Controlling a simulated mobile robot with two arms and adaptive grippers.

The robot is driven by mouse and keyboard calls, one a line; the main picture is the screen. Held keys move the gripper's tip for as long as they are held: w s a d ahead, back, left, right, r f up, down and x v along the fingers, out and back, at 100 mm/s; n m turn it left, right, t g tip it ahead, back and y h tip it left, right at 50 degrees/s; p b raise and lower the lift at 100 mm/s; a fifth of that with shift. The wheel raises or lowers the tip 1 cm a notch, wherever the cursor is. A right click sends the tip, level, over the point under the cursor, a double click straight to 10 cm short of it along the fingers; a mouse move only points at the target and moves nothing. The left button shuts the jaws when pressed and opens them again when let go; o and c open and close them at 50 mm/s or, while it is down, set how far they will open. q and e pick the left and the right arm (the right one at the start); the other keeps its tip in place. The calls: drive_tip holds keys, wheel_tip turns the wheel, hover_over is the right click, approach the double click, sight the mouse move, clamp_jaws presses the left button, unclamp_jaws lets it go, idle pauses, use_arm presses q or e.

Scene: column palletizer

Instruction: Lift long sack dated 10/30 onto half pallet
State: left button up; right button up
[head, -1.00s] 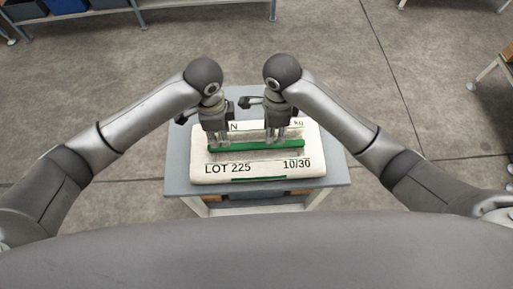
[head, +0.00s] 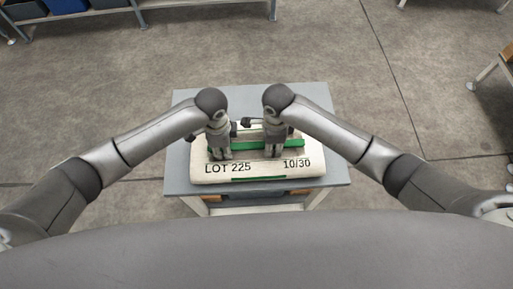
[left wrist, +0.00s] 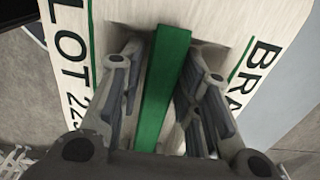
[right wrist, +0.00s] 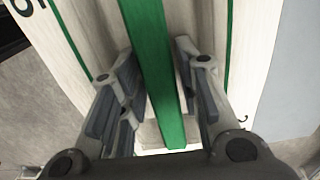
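The long sack (head: 262,168) is pale, printed "LOT 225" and "10/30", and lies flat on a grey-topped table. A raised green strip (head: 249,146) runs along its top. My left gripper (head: 220,156) points down over the left part of the sack. In the left wrist view its open fingers (left wrist: 160,90) stand either side of the green strip (left wrist: 163,85), with gaps. My right gripper (head: 273,153) points down right of centre. In the right wrist view its open fingers (right wrist: 158,90) also straddle the green strip (right wrist: 152,55). Fingertip contact with the sack cannot be told.
The grey table (head: 183,165) has bare margins around the sack and a lower shelf. A rack with blue bins (head: 68,5) stands at the back left. Another table edge (head: 492,65) shows at the right. The concrete floor between is clear. No half pallet is recognisable.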

use_arm(q)
clamp_jaws()
use_arm(e)
clamp_jaws()
use_arm(q)
drive_tip(key=shift+w+r, duration=0.15)
use_arm(e)
drive_tip(key=shift+w+r, duration=0.15)
use_arm(q)
drive_tip(key=shift+r, duration=0.1)
use_arm(e)
drive_tip(key=shift+r, duration=0.1)
